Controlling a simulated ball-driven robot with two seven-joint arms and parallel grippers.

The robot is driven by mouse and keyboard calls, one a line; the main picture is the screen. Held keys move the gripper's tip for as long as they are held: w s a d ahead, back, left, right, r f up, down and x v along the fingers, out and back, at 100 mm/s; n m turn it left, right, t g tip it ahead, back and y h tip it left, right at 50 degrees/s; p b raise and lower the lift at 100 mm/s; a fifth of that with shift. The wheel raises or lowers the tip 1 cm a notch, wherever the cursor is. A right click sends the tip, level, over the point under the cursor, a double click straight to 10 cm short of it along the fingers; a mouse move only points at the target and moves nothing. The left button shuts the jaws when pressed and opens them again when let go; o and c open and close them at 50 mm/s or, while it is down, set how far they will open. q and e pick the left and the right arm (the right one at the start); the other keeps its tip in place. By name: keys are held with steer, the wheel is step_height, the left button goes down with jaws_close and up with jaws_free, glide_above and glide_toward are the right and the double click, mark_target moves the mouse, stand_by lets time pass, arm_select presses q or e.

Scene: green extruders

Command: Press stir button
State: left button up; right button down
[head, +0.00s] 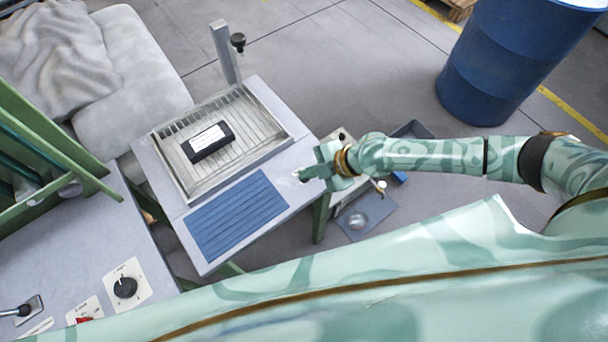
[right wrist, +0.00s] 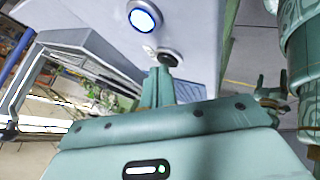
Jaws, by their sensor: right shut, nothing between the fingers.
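My right gripper (head: 304,175) is at the right edge of the small table in the head view, its fingers shut and empty. In the right wrist view, my right gripper (right wrist: 160,72) points at a dark round button (right wrist: 169,58) on a pale panel. The fingertips overlap its lower edge; I cannot tell whether they touch it or whether it is pressed. A second round button with a lit blue-white face and metal ring (right wrist: 145,17) sits up and left of it. No label shows which is the stir button.
The table (head: 283,163) bears a metal tray (head: 280,130) with a black box (head: 208,141), a blue ribbed mat (head: 236,215) and a post (head: 224,52). A control desk (head: 60,240) with a black dial (head: 125,287) stands left. A blue barrel (head: 515,60) stands back right.

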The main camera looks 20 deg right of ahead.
steer(key=shift+f, duration=0.25)
steer(key=shift+r, duration=0.5)
step_height(320, 180, up, 6)
steer(key=p, duration=0.4)
steer(key=shift+r+p, duration=0.1)
steer(key=shift+p, duration=0.3)
